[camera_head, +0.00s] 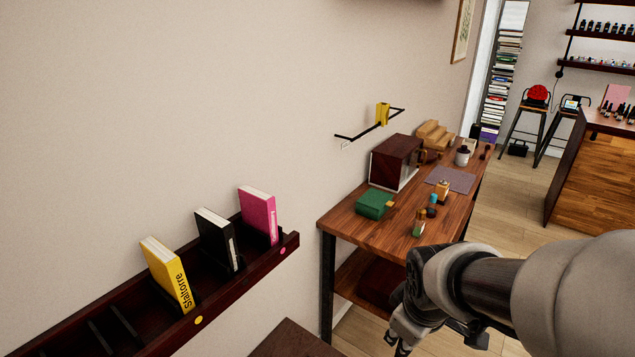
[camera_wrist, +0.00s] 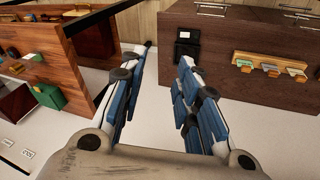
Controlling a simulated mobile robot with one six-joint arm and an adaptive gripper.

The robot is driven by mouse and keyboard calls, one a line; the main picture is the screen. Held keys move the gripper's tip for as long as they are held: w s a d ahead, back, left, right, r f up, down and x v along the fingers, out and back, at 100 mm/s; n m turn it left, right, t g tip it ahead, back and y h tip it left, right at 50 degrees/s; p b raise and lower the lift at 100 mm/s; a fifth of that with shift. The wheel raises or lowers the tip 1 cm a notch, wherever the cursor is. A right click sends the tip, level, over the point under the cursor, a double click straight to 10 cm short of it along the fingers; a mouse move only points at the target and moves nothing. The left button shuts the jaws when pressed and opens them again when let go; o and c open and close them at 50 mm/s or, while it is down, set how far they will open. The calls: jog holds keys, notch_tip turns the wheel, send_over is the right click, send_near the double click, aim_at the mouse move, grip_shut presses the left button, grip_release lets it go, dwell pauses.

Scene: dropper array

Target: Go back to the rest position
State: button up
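My gripper (camera_head: 400,325) hangs in front of the wooden table's near right corner in the head view, at the end of my arm. In the wrist view my gripper (camera_wrist: 163,60) shows two blue-padded fingers spread wide apart with nothing between them. It is open and empty. The wooden table (camera_head: 385,232) stands behind it and also shows at the upper left of the wrist view (camera_wrist: 72,88). My gripper appears apart from the table. In the head view its fingers point down and are partly hidden by the wrist.
A dark wall rack (camera_head: 140,325) holds yellow (camera_head: 168,275), black (camera_head: 217,240) and pink (camera_head: 259,216) books. On the table are a green box (camera_head: 374,204), small bottles (camera_head: 419,223) and a dark red cabinet (camera_head: 395,162). A brown cabinet (camera_wrist: 275,50) stands beyond the fingers.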

jog(key=s+a+r+m, duration=0.1)
jog(key=s+r+m, duration=0.3)
jog(key=s, duration=0.3)
jog(key=s+a+r+m, duration=0.1)
jog(key=s+r+m, duration=0.3)
jog(key=s, duration=0.4)
jog(key=shift+r+t+y, duration=0.2)
jog(key=shift+t+y, duration=0.2)
